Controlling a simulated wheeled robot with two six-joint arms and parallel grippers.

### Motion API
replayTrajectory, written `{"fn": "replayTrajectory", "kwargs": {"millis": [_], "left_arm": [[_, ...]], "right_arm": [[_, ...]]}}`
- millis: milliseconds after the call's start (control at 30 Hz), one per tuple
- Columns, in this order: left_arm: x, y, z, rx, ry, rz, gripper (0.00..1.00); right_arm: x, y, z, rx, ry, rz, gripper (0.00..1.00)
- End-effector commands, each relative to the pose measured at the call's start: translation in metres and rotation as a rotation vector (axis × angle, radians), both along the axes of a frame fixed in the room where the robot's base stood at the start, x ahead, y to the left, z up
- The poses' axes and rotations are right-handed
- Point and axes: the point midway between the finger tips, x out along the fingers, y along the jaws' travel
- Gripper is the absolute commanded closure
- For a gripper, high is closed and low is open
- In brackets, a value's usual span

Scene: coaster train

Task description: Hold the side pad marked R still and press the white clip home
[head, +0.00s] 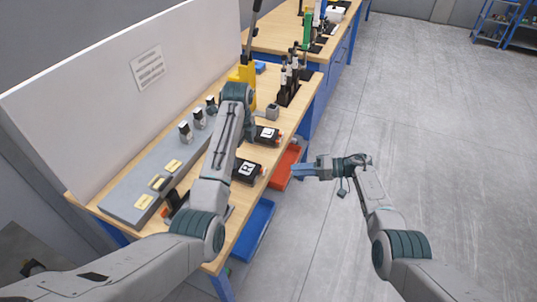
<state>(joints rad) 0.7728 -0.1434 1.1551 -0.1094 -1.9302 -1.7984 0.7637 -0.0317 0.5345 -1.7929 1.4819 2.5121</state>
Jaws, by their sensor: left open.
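The side pad marked R (247,169) is a black block with a white letter label, lying on the wooden bench just right of my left forearm. My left gripper (240,98) is over the bench beyond the R pad; my own wrist mostly hides its fingers. My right gripper (303,170) is off the bench's right side, over the red bin's edge, pointing left toward the R pad and apart from it. I see nothing between its fingers, but their gap is too small to judge. I cannot make out the white clip.
A second black pad (268,134), marked L, lies beyond the R pad. A grey fixture strip (130,203) runs along the white back panel (110,90). A yellow lever press (245,72) and dark tool rack (290,88) stand farther back. Red (284,168) and blue (254,232) bins flank the bench.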

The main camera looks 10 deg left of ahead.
Motion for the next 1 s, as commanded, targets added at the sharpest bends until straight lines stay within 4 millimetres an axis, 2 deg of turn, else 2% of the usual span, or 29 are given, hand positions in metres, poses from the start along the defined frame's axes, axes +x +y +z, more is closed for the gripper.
{"fn": "replayTrajectory", "kwargs": {"millis": [300, 500, 700, 933, 1000], "left_arm": [[-0.001, 0.0, -0.058, 0.0, 0.004, 0.0, 0.02], [0.0, 0.0, -0.084, 0.001, 0.003, 0.001, 0.02], [0.0, 0.0, -0.094, 0.0, 0.001, 0.001, 0.02], [0.0, 0.0, -0.094, 0.0, 0.001, 0.001, 0.02], [0.0, 0.0, -0.094, 0.0, 0.001, 0.0, 0.14]], "right_arm": [[0.0, 0.0, 0.0, 0.002, -0.002, -0.002, 0.64], [0.0, 0.0, 0.0, 0.002, -0.003, -0.003, 0.64], [0.0, 0.0, 0.0, 0.002, -0.003, -0.003, 0.64], [0.0, 0.0, 0.0, 0.002, -0.003, -0.003, 0.64], [0.0, 0.0, 0.0, 0.002, -0.003, -0.003, 0.64]]}}
